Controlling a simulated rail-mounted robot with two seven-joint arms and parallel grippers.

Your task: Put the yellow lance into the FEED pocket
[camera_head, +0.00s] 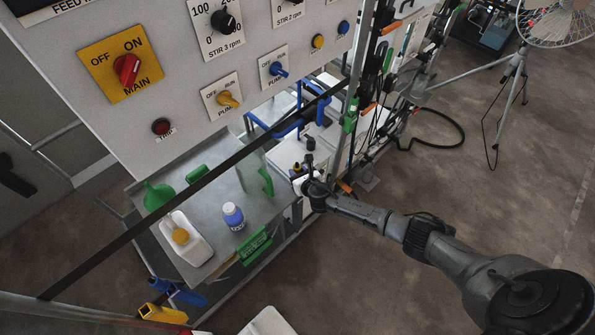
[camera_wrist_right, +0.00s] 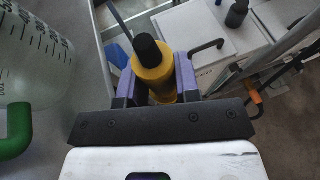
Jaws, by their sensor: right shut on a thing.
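The yellow lance (camera_wrist_right: 155,75), a yellow cylindrical body with a black cap, stands between the purple-lined fingers of my right gripper (camera_wrist_right: 156,82) in the right wrist view. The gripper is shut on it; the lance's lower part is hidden. In the head view my right gripper (camera_head: 298,170) is small, at the right edge of the steel bench, with a bit of yellow and black at it. I cannot make out a FEED pocket. The lettering on the green bracket (camera_head: 254,245) at the bench front is too small to read. My left gripper is not in view.
A clear graduated vessel (camera_wrist_right: 35,55) with a green handle is left of the gripper. A dark bar (camera_head: 195,187) crosses above the bench.

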